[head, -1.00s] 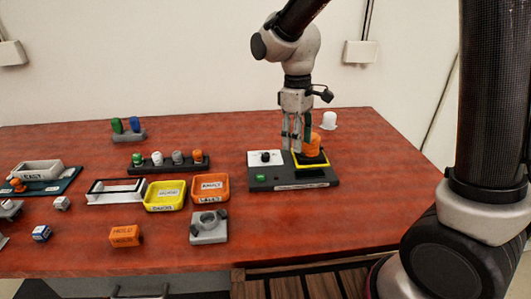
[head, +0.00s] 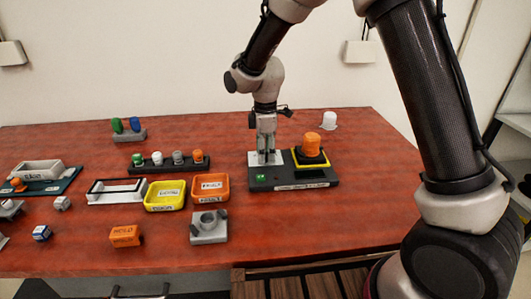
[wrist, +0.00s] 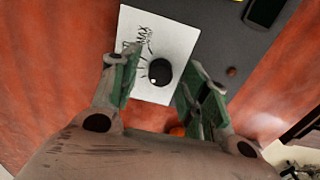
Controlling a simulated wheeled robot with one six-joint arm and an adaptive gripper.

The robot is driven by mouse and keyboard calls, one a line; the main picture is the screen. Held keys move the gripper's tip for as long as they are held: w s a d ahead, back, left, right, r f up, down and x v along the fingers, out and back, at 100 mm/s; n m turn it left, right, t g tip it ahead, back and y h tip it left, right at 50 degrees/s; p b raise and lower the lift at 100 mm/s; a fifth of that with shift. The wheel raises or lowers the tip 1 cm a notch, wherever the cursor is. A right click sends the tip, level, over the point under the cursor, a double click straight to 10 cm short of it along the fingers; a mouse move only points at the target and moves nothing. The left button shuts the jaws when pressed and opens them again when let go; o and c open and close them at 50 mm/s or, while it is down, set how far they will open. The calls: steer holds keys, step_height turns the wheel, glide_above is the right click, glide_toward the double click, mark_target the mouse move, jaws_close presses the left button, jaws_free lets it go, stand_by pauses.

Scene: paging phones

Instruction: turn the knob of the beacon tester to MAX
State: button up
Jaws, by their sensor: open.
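The beacon tester (head: 290,184) is a dark grey box on the red table, with a white dial plate (wrist: 148,90) at its left. The black knob (wrist: 159,72) with a white mark sits on that plate; MAX lettering is printed near it. My gripper (head: 265,160) points down over the plate. In the wrist view, the open fingers of my gripper (wrist: 160,90) lie on both sides of the knob, apart from it. In the head view the gripper hides the knob. An orange beacon (head: 312,145) stands on the yellow-framed pad at the tester's right.
A green button (head: 261,177) is at the tester's front left. Orange (head: 210,188) and yellow (head: 166,195) trays and a grey fixture (head: 208,227) lie to the left. A row of coloured caps (head: 168,162) stands behind them. A white cap (head: 328,120) is behind the tester.

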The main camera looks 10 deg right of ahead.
steer(key=shift+f, duration=0.35)
jaws_close()
